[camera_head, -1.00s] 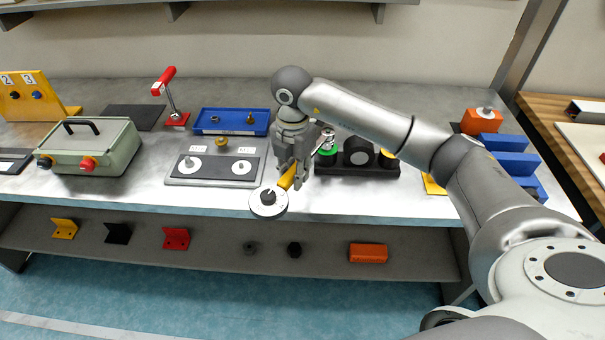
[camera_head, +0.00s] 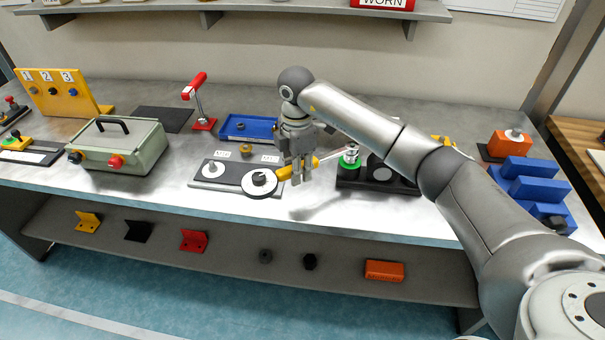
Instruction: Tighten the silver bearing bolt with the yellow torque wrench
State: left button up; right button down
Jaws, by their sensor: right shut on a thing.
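My right gripper (camera_head: 298,178) points down over the front of the bench, shut on the yellow torque wrench (camera_head: 314,162). The wrench's yellow handle shows on both sides of the fingers. A white disc with a black knob (camera_head: 259,182) shows at its left end, in front of a grey plate. A silver shaft runs right from the handle towards the silver bearing bolt (camera_head: 351,150), which stands upright over a green ring (camera_head: 349,164) on a black block. I cannot tell whether the wrench head is seated on the bolt. My left gripper is out of view.
The grey plate with labelled pads (camera_head: 213,171) lies left of the gripper, with a blue tray (camera_head: 248,127) behind. A red-handled lever (camera_head: 197,98) and green box (camera_head: 117,147) stand further left. Blue blocks (camera_head: 530,183) stand right. Bare bench lies in front of the black block.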

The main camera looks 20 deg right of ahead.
jog(key=shift+w+f, duration=0.1)
jog(key=shift+w, duration=0.15)
jog(key=shift+r, duration=0.25)
jog(key=shift+w+r+p, duration=0.3)
jog(key=shift+r+p, duration=0.2)
jog(key=shift+p, duration=0.1)
jog(key=shift+s+r+p, duration=0.2)
jog(key=shift+r+p, duration=0.15)
jog(key=shift+r, duration=0.2)
notch_tip(320, 180, up, 4)
jog(key=p, duration=0.3)
jog(key=shift+f, duration=0.1)
